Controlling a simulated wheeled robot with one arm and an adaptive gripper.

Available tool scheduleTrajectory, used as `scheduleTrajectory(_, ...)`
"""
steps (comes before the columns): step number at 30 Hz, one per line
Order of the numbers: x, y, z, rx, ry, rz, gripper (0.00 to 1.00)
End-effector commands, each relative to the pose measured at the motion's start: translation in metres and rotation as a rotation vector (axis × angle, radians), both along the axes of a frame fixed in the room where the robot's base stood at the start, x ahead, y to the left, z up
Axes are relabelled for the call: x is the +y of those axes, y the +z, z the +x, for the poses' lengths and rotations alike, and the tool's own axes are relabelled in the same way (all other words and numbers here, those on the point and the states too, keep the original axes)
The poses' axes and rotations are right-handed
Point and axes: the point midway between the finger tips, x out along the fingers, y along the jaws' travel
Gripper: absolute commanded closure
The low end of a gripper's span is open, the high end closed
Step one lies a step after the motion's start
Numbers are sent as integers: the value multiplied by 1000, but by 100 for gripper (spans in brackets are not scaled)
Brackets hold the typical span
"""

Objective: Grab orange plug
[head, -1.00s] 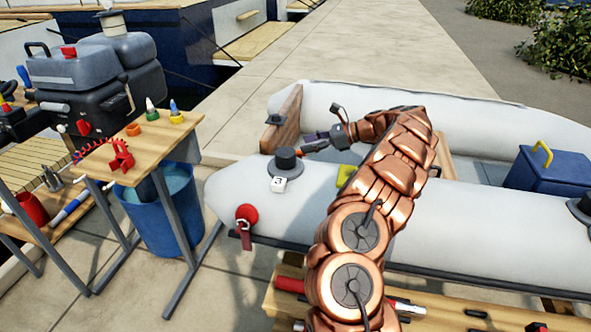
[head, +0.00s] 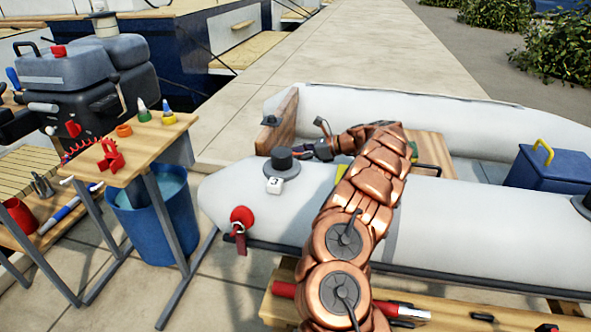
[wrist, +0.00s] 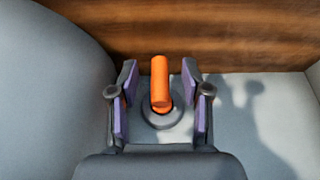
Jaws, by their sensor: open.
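The orange plug (wrist: 160,84) stands up from a round dark grey base (wrist: 163,116) on the grey floor of the inflatable boat in the wrist view. My gripper (wrist: 161,100) is open, with its purple-padded fingers on either side of the plug. Gaps show between the plug and both pads, so it is not held. In the head view my gripper (head: 307,150) is low inside the boat, behind the near tube and close to the wooden board. The plug is hidden there.
The wooden board (wrist: 200,35) rises just beyond the plug, and the grey tube (wrist: 50,90) bulges close on the left. In the head view a black valve (head: 282,160) sits on the near tube, and a blue box (head: 548,170) is at the right. Floor is free right of the plug.

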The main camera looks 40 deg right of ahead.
Motion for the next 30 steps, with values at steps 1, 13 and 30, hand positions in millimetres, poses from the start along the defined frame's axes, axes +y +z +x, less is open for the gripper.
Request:
scheduleTrajectory(1, 2, -2, 2, 0, 0, 0, 52)
scheduleTrajectory(13, 2, -1, 3, -1, -1, -1, 71)
scheduleTrajectory(30, 2, -1, 3, -1, -1, -1, 100)
